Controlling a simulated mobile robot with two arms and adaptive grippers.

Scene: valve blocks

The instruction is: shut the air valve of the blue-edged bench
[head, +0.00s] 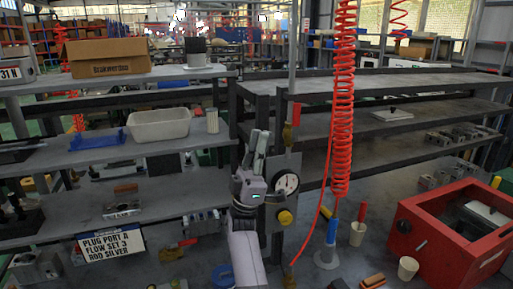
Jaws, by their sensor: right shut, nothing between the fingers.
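An air valve with a brass body (287,134) and a red lever (296,114) is on the grey post of the bench near the middle of the head view. The lever points upright. A grey panel with a round white gauge (287,183) and a yellow knob (285,217) sits below it. My right gripper (261,137) is shut and empty, pointing up, just left of the valve and gauge panel. It appears apart from the lever, but depth is hard to judge. I cannot make out a blue edge on this bench. My left gripper is not in view.
A coiled red hose (343,100) hangs right of the valve. A red open box (450,235) stands at lower right, with a blue-handled tool (331,232) and cups nearby. Shelves at left hold a white bin (159,125), a blue tray (97,140) and a carton (107,56).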

